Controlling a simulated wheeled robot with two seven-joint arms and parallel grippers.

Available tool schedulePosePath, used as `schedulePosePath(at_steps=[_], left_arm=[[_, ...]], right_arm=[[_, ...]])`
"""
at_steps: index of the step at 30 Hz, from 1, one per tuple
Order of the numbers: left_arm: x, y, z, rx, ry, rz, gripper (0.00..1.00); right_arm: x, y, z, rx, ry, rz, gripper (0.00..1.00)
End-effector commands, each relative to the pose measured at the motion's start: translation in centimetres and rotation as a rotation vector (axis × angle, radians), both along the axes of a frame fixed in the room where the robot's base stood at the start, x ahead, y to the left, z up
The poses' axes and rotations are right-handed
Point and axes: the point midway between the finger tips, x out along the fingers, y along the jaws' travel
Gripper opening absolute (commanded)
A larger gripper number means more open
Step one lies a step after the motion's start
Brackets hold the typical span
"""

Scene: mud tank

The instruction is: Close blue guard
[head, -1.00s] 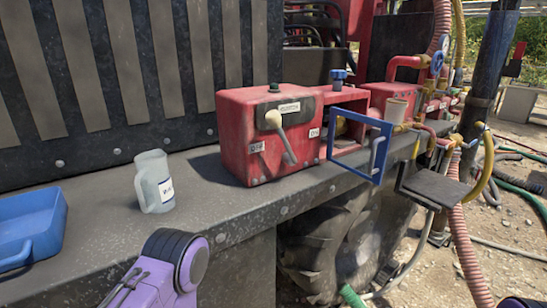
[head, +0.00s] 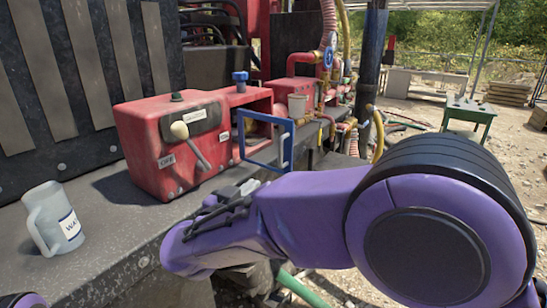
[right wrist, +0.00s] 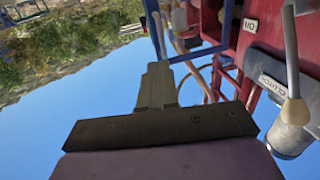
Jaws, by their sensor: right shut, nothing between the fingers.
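The blue guard (head: 252,164) is an open rectangular frame with a grey handle on its far upright. It stands swung out at an angle from the open bay of the red box (head: 150,165). It also shows in the right wrist view (right wrist: 227,20), beyond my fingers. My right gripper (head: 252,186) is just below and in front of the guard's lower edge, apparently apart from it. In the right wrist view its grey fingers (right wrist: 158,68) are together and empty. My left gripper is out of view.
A lever with a pale knob (head: 179,130) stands on the red box's front, left of the guard. A clear jug (head: 52,220) stands on the dark ledge. A cup (head: 298,106), pipes and hoses lie beyond the guard. A green table (head: 468,112) stands at right.

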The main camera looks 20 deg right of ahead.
Motion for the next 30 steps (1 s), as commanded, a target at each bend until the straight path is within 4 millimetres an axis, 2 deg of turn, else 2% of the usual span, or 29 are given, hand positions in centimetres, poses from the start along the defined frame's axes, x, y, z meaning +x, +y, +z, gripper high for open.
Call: schedulePosePath(at_steps=[1,5,21,25,30], left_arm=[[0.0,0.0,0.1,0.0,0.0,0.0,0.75],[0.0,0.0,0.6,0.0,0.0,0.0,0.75],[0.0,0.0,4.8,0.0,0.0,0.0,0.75],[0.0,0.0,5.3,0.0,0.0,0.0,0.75],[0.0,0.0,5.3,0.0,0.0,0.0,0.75]], right_arm=[[-0.2,0.4,1.0,0.0,-0.005,-0.008,0.0],[0.6,-0.3,1.5,-0.001,-0.001,-0.015,0.0],[8.7,-7.7,1.4,-0.002,0.001,-0.014,0.0],[9.7,-8.5,1.3,-0.003,0.0,-0.012,0.0],[10.1,-8.9,1.0,-0.003,0.0,-0.012,0.0]])
